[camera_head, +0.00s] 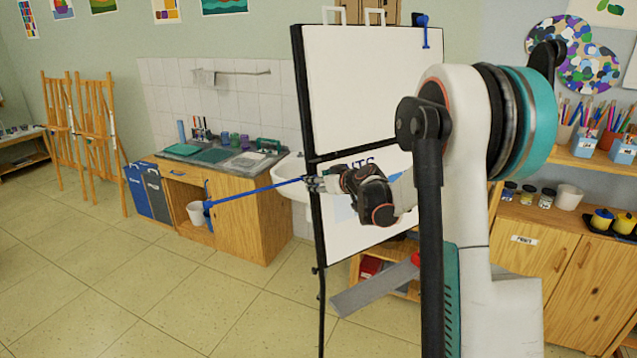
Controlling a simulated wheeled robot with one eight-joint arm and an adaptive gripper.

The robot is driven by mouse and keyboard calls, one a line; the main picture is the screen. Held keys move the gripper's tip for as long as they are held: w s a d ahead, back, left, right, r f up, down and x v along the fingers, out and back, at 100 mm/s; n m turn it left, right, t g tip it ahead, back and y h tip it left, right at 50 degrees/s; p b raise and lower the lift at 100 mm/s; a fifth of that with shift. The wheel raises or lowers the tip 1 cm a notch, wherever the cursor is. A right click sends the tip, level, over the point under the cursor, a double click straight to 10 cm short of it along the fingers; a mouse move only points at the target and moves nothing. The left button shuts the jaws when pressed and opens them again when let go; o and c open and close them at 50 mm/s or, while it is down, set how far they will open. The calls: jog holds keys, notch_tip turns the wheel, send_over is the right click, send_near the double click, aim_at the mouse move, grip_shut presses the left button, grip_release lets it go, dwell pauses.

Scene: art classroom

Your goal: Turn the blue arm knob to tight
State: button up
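A blue arm (255,191) reaches out to the left from the black left edge of a white board stand (350,90). A small blue end piece (208,207) is at its far left tip. My gripper (308,184) is at the right end of the blue arm, by the stand's left upright. Its fingers point left and overlap the arm's end in the picture. The knob is not clearly visible there and may be hidden by the fingers. The fingers are too small to tell whether they are open, shut or touching anything. Another blue part (423,28) sits at the board's top right.
A wooden sink cabinet (245,218) with a white basin (291,172) stands behind the blue arm. A white bucket (196,212) is near the arm's tip. Wooden shelves with paint jars (546,198) stand at right. Floor (190,300) at front left is clear.

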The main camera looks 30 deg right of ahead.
jog(key=shift+w+f, duration=0.2)
jog(key=shift+w, duration=0.2)
jog(key=c, duration=1.1)
jog(key=m+t+y+b, duration=0.1)
jog(key=m+b, duration=0.2)
jog(key=m, duration=0.4)
jog(key=m+t+y+b, duration=0.1)
jog(key=m+b, duration=0.2)
jog(key=m, duration=0.5)
jog(key=m+t+b, duration=0.1)
jog(key=m+b, duration=0.2)
jog(key=m, duration=0.4)
jog(key=shift+s+f+y, duration=0.1)
jog(key=shift+f+y, duration=0.25)
jog(key=shift+y, duration=0.05)
jog(key=shift+m, duration=0.4)
